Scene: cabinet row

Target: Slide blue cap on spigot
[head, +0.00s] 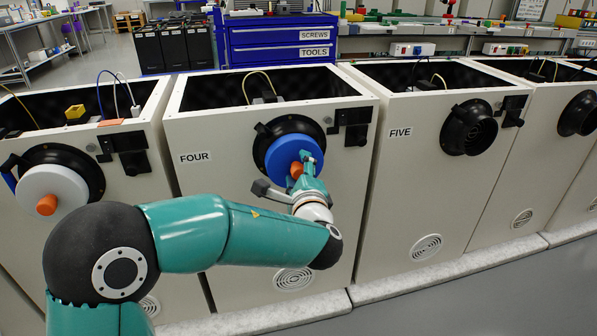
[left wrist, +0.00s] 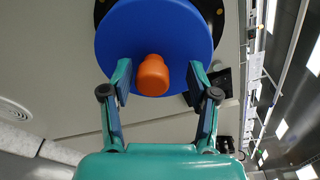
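The blue cap (head: 283,152) is a round disc with an orange knob (head: 296,170) at its centre. It sits at the black spigot (head: 262,135) on the front of the cabinet labelled FOUR. I cannot tell how far it is seated on the spigot. My left gripper (head: 305,165) is in front of the cap. In the left wrist view the blue cap (left wrist: 130,30) fills the top, and the two fingers stand apart on either side of the orange knob (left wrist: 152,75), with gaps to it. My right gripper is not in view.
A white cap (head: 52,190) with an orange knob is on the left cabinet's black ring. Cabinet FIVE (head: 440,180) has an open black spigot (head: 470,128). A black latch block (head: 350,125) is right of the blue cap. Grey floor (head: 480,290) is clear at the lower right.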

